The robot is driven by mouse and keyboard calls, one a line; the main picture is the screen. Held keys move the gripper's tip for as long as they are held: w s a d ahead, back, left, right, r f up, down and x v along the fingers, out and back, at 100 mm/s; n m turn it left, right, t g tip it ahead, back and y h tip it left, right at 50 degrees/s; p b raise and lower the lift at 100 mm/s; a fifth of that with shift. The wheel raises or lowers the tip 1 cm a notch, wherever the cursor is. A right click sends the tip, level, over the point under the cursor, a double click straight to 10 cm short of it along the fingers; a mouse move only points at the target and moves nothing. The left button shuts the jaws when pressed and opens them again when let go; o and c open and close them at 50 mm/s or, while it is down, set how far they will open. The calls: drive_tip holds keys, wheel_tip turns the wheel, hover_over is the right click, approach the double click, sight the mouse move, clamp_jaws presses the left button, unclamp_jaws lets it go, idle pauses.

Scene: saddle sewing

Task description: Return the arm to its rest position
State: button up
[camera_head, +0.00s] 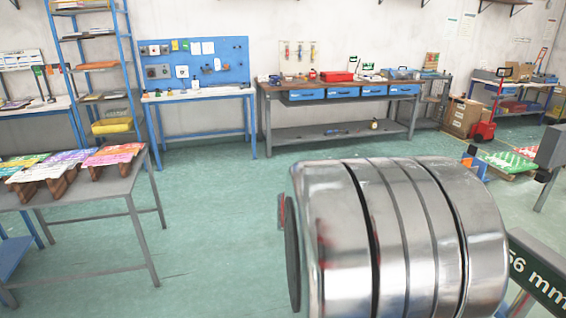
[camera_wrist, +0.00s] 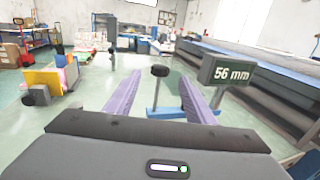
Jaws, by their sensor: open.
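My gripper (camera_wrist: 158,76) shows in the wrist view as two long purple fingers spread wide apart. It is open with nothing between the fingers. A black round knob on a post (camera_wrist: 160,71) shows beyond them in the gap, apart from the fingers. In the head view the gripper itself is not visible. A large shiny metal cylinder, which looks like a link of my arm, fills the lower right there and hides part of the floor and the things behind it.
A dark green "56 mm" sign (camera_wrist: 231,73) stands right of the fingers; it also shows in the head view (camera_head: 540,272). A grey table (camera_head: 100,192) with colourful boards is at left. A wooden workbench (camera_head: 340,92) stands at the back. Green floor (camera_head: 215,200) is clear mid-left.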

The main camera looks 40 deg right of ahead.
idle(0.3)
drive_tip(key=a+f+m+t+y, duration=0.3)
drive_tip(key=f+m+y, duration=0.1)
drive_tip(key=f, duration=0.6)
drive_tip(key=w+a+f+m+t+y, duration=0.2)
drive_tip(key=w+a+f+t, duration=0.1)
drive_tip(key=a, duration=0.3)
drive_tip(key=w+a+f+m+t+y, duration=0.2)
drive_tip(key=w+a+f+m, duration=0.15)
drive_tip(key=a, duration=0.25)
drive_tip(key=w+a+m+t+y, duration=0.1)
drive_tip(key=w+a+t, duration=0.25)
drive_tip(key=a, duration=0.45)
drive_tip(key=w+a+m+t+y, duration=0.1)
drive_tip(key=w+a+t+y, duration=0.2)
drive_tip(key=a, duration=0.4)
drive_tip(key=w+a+r+n+t, duration=0.1)
drive_tip(key=a+r, duration=0.2)
drive_tip(key=a, duration=0.3)
drive_tip(key=w+a+r+n+t+y, duration=0.1)
drive_tip(key=a+r+t, duration=0.1)
drive_tip(key=a, duration=0.4)
drive_tip(key=shift+r, duration=0.5)
drive_tip(key=shift+c, duration=0.7)
